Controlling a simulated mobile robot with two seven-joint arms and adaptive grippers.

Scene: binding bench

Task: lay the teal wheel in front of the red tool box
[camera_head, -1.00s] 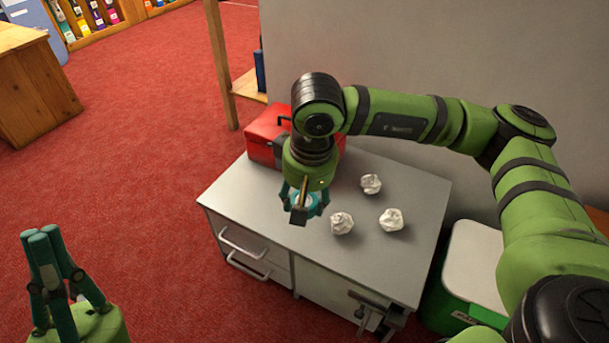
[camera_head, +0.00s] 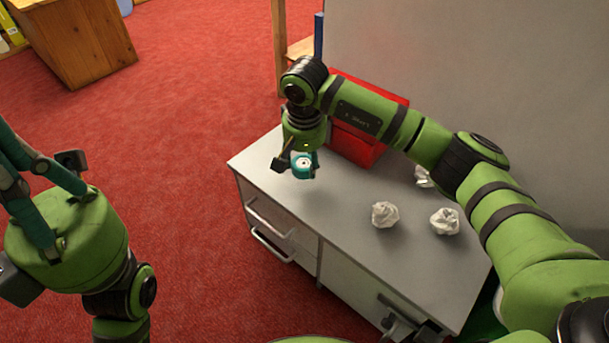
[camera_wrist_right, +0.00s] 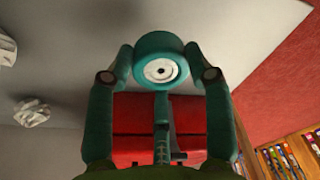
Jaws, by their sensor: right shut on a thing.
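The teal wheel (camera_head: 303,164), a small disc with a white hub, is held at the fingertips of my right gripper (camera_head: 295,165). In the right wrist view the fingers (camera_wrist_right: 160,68) close on both sides of the wheel (camera_wrist_right: 158,44). The wheel is over the far left part of the bench top; I cannot tell whether it touches it. The red tool box (camera_head: 352,148) stands just behind and right of the wheel, partly hidden by my right arm. It also shows in the right wrist view (camera_wrist_right: 130,115). My left gripper (camera_head: 30,190) is at the left edge, its fingertips partly cut off.
The grey bench (camera_head: 345,215) carries crumpled paper balls, one (camera_head: 385,214) near the middle and another (camera_head: 444,221) at the right. A third (camera_head: 424,176) is partly behind my arm. The wall (camera_head: 450,70) rises behind. The bench top's front left is clear.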

